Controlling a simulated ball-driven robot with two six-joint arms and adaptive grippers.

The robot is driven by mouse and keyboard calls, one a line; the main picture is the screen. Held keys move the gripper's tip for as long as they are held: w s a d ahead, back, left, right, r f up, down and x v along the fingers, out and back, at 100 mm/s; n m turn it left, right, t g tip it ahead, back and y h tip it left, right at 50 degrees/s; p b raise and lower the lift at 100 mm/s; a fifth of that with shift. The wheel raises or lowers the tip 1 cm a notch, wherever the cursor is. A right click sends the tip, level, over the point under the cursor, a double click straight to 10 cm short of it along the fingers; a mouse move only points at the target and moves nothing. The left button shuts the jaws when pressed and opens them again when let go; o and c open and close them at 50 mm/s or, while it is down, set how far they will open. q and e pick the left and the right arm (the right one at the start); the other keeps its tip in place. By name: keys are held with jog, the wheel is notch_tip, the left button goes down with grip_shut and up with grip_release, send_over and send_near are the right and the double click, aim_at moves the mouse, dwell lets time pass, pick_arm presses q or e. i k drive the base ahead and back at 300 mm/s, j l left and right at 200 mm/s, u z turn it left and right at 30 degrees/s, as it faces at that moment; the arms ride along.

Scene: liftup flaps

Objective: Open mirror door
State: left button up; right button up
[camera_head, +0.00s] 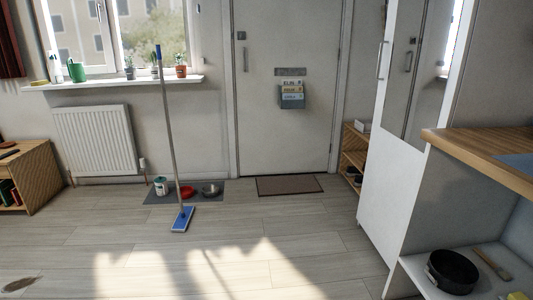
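The mirror door (405,85) is on a tall white cabinet at the right. Its upper part is a mirror that reflects a pale surface and part of a bright window, and its lower part (387,190) is plain white. A slim vertical handle (380,60) sits near its left edge. The door appears closed, and its top is cut off by the frame. Neither of my grippers is in view.
A wooden counter (480,150) with a lower shelf holding a black pan (452,271) stands right of the cabinet. A low wooden shelf (355,155) is behind it. A mop (172,140) stands left, near bowls. The floor (290,235) in front is clear.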

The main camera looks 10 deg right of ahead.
aim_at(425, 43)
jog(key=i, duration=1.15)
jog(key=i+z, duration=0.1)
jog(key=i, duration=1.05)
jog(key=j, duration=0.1)
